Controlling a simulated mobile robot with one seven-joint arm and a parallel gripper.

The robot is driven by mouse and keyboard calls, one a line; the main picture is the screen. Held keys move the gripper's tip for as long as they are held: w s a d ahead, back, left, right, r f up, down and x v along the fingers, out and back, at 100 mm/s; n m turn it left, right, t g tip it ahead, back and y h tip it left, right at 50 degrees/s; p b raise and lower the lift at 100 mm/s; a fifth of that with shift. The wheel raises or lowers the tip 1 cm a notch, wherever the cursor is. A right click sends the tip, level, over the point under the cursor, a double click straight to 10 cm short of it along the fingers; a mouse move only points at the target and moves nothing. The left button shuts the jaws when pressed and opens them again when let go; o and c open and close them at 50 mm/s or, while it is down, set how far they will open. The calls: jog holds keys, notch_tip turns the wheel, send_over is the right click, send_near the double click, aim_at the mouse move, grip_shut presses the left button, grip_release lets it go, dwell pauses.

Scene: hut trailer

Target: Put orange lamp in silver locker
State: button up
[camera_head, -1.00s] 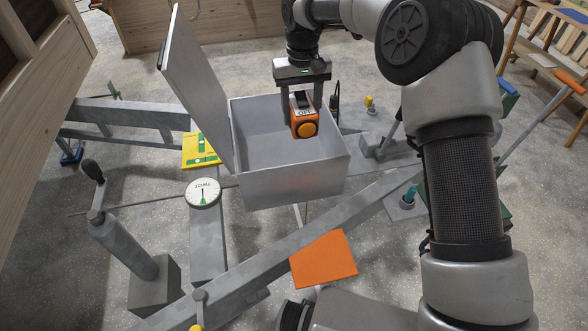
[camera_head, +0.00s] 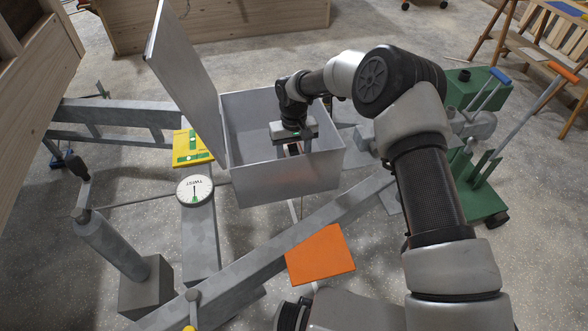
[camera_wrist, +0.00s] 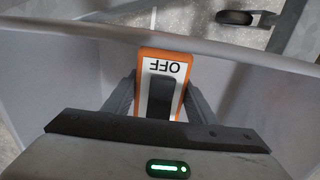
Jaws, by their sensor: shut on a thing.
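The silver locker (camera_head: 285,183) is an open grey box on the trailer frame, with its lid (camera_head: 185,75) standing up on the left side. My gripper (camera_head: 293,150) is down inside the box, toward its right side. It is shut on the orange lamp (camera_head: 293,149), which shows only in a small part behind the front wall in the head view. In the wrist view the lamp (camera_wrist: 176,62) shows its orange rim, a white label reading OFF and a dark switch, between the two fingers. The box wall runs close beyond it. Whether the lamp touches the floor is hidden.
An orange plate (camera_head: 320,254) lies on the beam in front. A white dial (camera_head: 195,190) and a yellow panel (camera_head: 190,147) are left of the box. A green wheeled part (camera_head: 480,190) stands right.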

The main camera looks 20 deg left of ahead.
jog(key=shift+f, duration=1.85)
jog(key=shift+f+b, duration=0.2)
jog(key=shift+b, duration=0.15)
jog(key=o, duration=1.2)
notch_tip(320, 180, up, 12)
jog(key=shift+r+p, duration=0.2)
jog(key=shift+p, duration=0.8)
jog(key=shift+w+r, duration=0.1)
